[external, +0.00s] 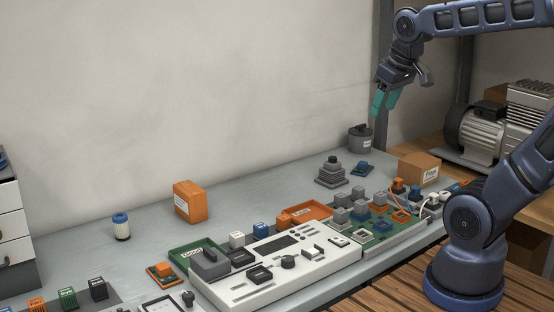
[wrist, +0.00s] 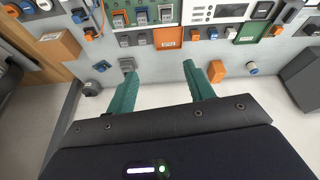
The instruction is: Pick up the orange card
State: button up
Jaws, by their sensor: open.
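My gripper (external: 382,104) has teal fingers and is raised high above the back right of the bench, well apart from both. In the wrist view its fingers (wrist: 160,72) are spread with nothing between them.
An orange box (external: 190,202) and a blue-white cylinder (external: 121,228) stand at the back left. A grey stepped piece (external: 331,174), a dark pot (external: 360,139) and a cardboard box (external: 420,167) stand at the right. The white panel (external: 265,276) fills the front. Bench behind the orange piece is clear.

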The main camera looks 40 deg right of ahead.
jog(key=w+a+n+g, duration=0.1)
jog(key=w+a+n, duration=0.4)
jog(key=w+a, duration=0.65)
jog(key=n+g, duration=0.3)
jog(key=n, duration=0.8)
send_over(163, 265)
notch_tip(163, 265, down, 24)
jog(key=shift+f, duration=5.25)
jog(key=c, duration=1.1)
jog(key=shift+r, duration=0.1)
